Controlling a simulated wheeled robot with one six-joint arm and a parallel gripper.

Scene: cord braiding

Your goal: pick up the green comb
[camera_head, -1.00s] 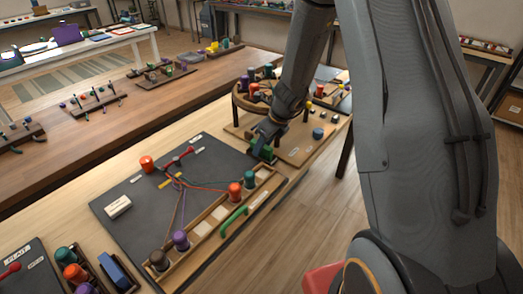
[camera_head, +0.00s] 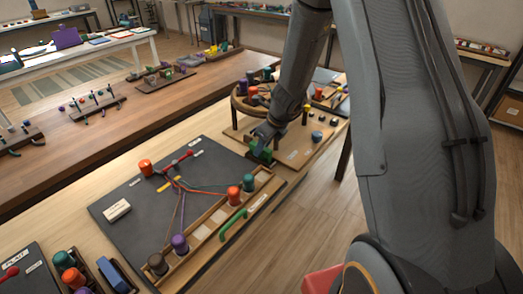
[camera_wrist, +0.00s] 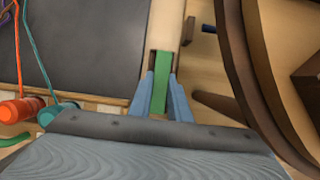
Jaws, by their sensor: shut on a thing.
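The green comb (camera_head: 262,153) is at the far right corner of the dark braiding board (camera_head: 120,190), beside the round wooden stand. My gripper (camera_head: 265,137) comes down on it from above and is shut on it. In the wrist view the comb (camera_wrist: 161,75) shows as a green strip between the two blue-grey fingers of my gripper (camera_wrist: 161,92). The fingers hide part of it, and its teeth cannot be made out. I cannot tell whether it touches the surface below.
Coloured cords cross the board. The round wooden stand (camera_head: 240,106) is close to my gripper. A white block (camera_head: 117,211) lies left.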

